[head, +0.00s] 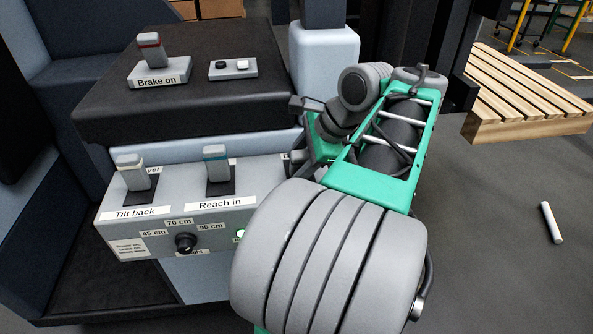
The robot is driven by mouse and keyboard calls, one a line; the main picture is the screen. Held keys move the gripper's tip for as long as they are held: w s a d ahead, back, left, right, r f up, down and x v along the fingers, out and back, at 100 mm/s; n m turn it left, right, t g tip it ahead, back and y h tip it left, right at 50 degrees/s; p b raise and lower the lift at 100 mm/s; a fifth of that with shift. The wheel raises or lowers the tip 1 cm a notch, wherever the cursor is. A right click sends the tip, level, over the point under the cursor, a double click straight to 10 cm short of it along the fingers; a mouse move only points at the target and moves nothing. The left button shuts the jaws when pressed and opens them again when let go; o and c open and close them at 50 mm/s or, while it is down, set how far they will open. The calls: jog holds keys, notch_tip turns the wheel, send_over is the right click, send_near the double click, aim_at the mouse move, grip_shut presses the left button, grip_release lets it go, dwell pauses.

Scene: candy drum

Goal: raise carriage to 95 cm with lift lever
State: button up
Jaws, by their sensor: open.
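A label edge (288,156) shows at the box's right end, but my arm hides the rest, and no lift lever can be seen there. My gripper (301,122) is open, partly hidden by my arm, over the right end of the box. The carriage cannot be made out clearly.
A green light (240,233) glows on the box. A wooden pallet (490,128) is at the right. A white cylinder (551,222) lies on the floor.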

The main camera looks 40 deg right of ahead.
jog(key=shift+w+f, duration=0.25)
jog(key=shift+f, duration=0.15)
grip_shut()
dwell(1.2)
